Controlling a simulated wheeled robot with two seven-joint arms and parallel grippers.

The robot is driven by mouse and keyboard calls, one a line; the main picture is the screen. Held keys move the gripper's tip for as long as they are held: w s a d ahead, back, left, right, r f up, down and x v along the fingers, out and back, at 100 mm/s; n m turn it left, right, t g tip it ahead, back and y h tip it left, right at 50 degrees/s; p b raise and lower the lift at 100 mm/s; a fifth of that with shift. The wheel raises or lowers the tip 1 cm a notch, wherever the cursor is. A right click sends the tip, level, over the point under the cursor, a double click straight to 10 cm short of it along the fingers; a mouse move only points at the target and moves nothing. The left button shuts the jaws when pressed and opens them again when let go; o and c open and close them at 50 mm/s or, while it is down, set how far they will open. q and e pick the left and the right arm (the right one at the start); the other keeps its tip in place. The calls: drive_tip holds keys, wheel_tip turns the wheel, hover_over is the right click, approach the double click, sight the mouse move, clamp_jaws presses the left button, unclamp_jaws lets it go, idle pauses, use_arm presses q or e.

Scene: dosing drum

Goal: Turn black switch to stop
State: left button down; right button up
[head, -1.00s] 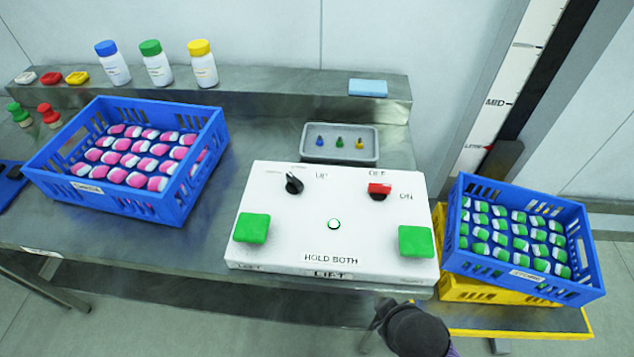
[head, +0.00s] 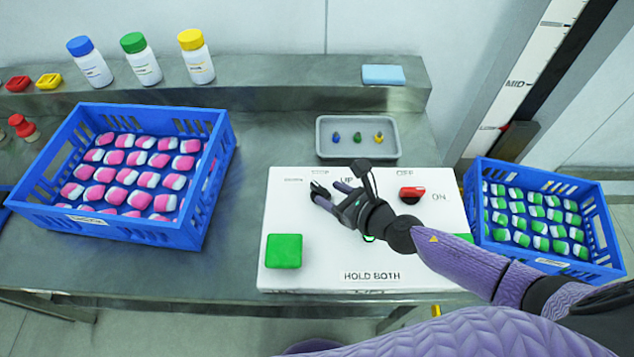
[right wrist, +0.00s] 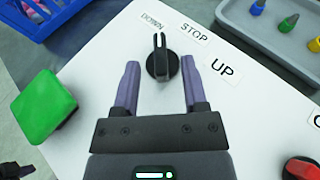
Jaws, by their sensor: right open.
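The black switch (right wrist: 161,62) is a round knob with a raised bar on the white panel (head: 330,255). In the right wrist view its bar points up the picture, toward the DOWN label (right wrist: 152,22) and left of the STOP label (right wrist: 194,31); the UP label (right wrist: 222,70) is further right. My right gripper (head: 327,188) is open, with one purple finger on each side of the knob. In the right wrist view (right wrist: 161,72) gaps show between the fingers and the bar. In the head view the fingers largely hide the switch.
A red switch (head: 412,193) with OFF and ON labels sits on the panel's right. A green button (head: 284,251) is at its left; another is mostly hidden by my arm. A grey tray (head: 325,149) stands behind. Blue crates (head: 150,235) (head: 600,272) flank the panel.

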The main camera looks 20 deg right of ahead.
sight(321, 189)
drive_tip(key=shift+b+x, duration=0.3)
drive_tip(key=shift+x, duration=1.6)
clamp_jaws()
